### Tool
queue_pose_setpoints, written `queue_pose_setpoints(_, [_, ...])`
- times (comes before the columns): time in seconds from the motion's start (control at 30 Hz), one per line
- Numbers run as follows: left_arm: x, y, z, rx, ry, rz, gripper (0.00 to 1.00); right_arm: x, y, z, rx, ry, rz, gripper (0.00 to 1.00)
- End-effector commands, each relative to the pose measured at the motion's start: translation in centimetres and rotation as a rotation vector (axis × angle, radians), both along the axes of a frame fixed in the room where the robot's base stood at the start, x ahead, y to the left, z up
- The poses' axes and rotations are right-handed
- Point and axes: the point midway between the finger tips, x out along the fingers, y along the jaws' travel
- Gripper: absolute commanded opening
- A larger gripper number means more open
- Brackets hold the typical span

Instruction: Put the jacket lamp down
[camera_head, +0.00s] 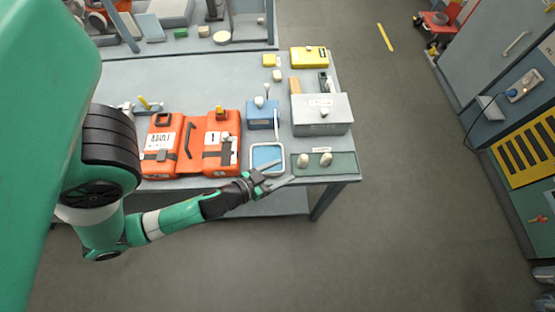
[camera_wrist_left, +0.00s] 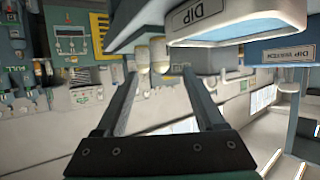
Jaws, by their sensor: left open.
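Two small whitish lamp-like pieces, one on the left (camera_head: 303,160) and one on the right (camera_head: 325,159), rest on the dark green tray (camera_head: 345,164) at the table's front right. I cannot tell which one is the jacket lamp. My left gripper (camera_head: 285,172) is open and holds nothing. It is at the tray's left end, beside the white-rimmed dip basin (camera_head: 255,157), with its fingers pointing right. In the left wrist view, the pieces (camera_wrist_left: 159,55) show beyond the open fingers, apart from them. My right gripper is not in view.
A blue dip station box (camera_head: 262,118) stands behind the basin. A grey box (camera_head: 335,120) stands behind the tray. Orange jackets or packs (camera_head: 188,142) lie to the left. A yellow case (camera_head: 309,57) is at the back. Open floor lies right of the table.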

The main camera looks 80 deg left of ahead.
Motion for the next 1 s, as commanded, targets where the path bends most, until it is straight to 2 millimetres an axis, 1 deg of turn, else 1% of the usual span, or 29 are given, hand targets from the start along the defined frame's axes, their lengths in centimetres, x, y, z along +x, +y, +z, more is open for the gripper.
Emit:
queue_pose_setpoints(0.03, [-0.4, -0.3, -0.1, 0.001, 0.000, -0.004, 0.71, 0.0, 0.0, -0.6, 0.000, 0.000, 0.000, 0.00])
queue_pose_setpoints(0.13, [-0.9, -0.5, 0.4, 0.001, -0.002, -0.001, 0.71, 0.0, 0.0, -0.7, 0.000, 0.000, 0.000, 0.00])
queue_pose_setpoints(0.53, [-0.9, -0.5, 0.6, 0.001, -0.004, 0.002, 0.71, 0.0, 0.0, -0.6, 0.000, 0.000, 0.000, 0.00])
queue_pose_setpoints(0.57, [-0.6, -0.4, 0.8, 0.002, -0.009, 0.000, 0.71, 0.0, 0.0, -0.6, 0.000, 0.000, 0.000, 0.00])
queue_pose_setpoints(0.6, [0.0, -0.4, 1.2, 0.005, -0.024, -0.002, 0.71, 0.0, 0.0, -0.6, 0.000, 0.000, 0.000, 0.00])
queue_pose_setpoints(0.67, [2.0, -0.1, 2.7, 0.014, -0.066, -0.009, 0.71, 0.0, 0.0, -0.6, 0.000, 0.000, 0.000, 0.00])
queue_pose_setpoints(0.73, [5.7, 0.2, 5.7, 0.031, -0.146, -0.025, 0.71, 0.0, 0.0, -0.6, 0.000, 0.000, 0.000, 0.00])
queue_pose_setpoints(0.77, [7.7, 0.2, 7.6, 0.038, -0.193, -0.036, 0.71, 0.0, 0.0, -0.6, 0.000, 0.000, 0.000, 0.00])
queue_pose_setpoints(0.8, [10.4, 0.2, 10.5, 0.050, -0.258, -0.053, 0.71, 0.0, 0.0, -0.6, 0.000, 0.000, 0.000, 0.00])
queue_pose_setpoints(0.83, [12.4, 0.0, 13.0, 0.058, -0.310, -0.070, 0.71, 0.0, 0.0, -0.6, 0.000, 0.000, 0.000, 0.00])
queue_pose_setpoints(0.87, [14.3, -0.4, 15.8, 0.065, -0.366, -0.088, 0.71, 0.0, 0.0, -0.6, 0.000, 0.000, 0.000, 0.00])
queue_pose_setpoints(0.9, [16.7, -1.0, 19.6, 0.073, -0.440, -0.116, 0.71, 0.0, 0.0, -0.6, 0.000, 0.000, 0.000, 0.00])
queue_pose_setpoints(0.97, [19.4, -2.3, 25.6, 0.089, -0.547, -0.162, 0.71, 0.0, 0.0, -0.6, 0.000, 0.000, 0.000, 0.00])
queue_pose_setpoints(1.0, [20.7, -3.3, 29.8, 0.099, -0.619, -0.196, 0.71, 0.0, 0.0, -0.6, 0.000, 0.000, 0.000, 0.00])
